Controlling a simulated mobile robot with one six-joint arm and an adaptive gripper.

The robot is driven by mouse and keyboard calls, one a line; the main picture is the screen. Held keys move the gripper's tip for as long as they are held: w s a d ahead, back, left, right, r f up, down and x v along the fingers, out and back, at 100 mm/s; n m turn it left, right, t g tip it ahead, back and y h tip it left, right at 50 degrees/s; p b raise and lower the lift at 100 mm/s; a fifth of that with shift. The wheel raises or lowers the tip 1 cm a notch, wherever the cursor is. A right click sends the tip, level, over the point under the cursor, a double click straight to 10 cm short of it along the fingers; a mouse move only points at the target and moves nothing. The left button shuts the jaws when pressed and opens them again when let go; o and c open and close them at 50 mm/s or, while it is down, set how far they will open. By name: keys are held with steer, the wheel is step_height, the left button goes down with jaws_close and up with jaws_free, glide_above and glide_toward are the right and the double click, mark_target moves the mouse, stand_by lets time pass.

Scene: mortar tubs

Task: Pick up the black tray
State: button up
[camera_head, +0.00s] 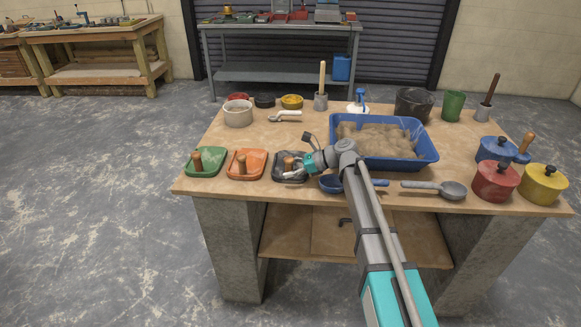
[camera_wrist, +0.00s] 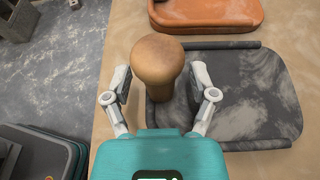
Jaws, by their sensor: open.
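The black tray (camera_wrist: 255,95) lies flat near the table's front edge, with pale dusty smears on it and a wooden knob handle (camera_wrist: 157,60) standing up from it. In the head view the black tray (camera_head: 279,173) is partly covered by my gripper (camera_head: 297,172). In the wrist view my gripper (camera_wrist: 160,92) is open, with one finger on each side of the wooden handle. I cannot tell whether the fingers touch it.
The orange tray (camera_head: 244,165) sits just left of the black one, then the green tray (camera_head: 203,164). A blue ladle (camera_head: 331,183) lies close on the right. Behind it stands a blue tub (camera_head: 425,160) of sand-coloured material.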

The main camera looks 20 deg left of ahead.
jaws_close()
steer(key=shift+r, duration=0.15)
stand_by(0.5)
steer(key=shift+r+p, duration=0.95)
steer(key=shift+p, duration=0.2)
steer(key=w+a+r+p, duration=0.7)
steer(key=w+r+p, duration=0.3)
steer(key=w, duration=0.2)
steer(key=shift+a+r+p, duration=0.15)
steer(key=shift+r+p, duration=0.25)
